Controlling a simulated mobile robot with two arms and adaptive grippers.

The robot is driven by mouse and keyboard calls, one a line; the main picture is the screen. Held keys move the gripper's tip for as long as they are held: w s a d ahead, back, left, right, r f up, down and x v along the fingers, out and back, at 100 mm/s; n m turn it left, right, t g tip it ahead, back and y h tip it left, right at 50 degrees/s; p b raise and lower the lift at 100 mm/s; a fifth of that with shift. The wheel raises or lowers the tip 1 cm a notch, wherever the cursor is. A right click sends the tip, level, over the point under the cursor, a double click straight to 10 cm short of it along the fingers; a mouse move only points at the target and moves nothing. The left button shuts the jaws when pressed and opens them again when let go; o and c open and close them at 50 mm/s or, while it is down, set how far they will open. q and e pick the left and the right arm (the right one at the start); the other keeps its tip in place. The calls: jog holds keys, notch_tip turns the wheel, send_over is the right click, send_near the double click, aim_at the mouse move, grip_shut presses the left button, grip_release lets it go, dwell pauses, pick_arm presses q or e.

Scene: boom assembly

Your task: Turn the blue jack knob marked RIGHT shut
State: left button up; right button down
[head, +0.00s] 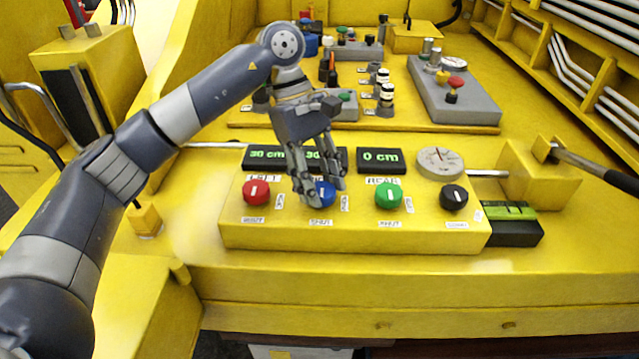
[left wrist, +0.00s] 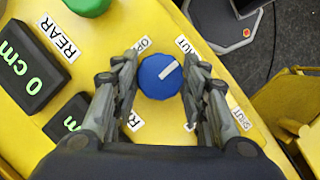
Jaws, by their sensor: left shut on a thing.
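The blue knob (head: 326,193) sits on the yellow control box between the red and green knobs. My left gripper (head: 329,197) reaches down over it and is shut on it. In the left wrist view the blue knob (left wrist: 160,77) lies between the two fingers (left wrist: 160,84), and its white mark points to the upper right, roughly toward the SHUT label (left wrist: 184,44). That label is partly covered by a finger. The knob's RIGHT label is mostly hidden behind my gripper. My right gripper is not in view.
The red knob (head: 256,192), green knob (head: 389,195) and black knob (head: 454,197) stand in the same row. Behind them are displays; the left one (head: 266,156) reads 30 cm, the rear one (head: 381,161) 0 cm. A gauge (head: 439,162) stands at the right.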

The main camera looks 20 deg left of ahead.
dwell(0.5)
pick_arm(q)
jog(key=o, duration=1)
jog(key=shift+o, duration=0.2)
jog(key=v, duration=1.2)
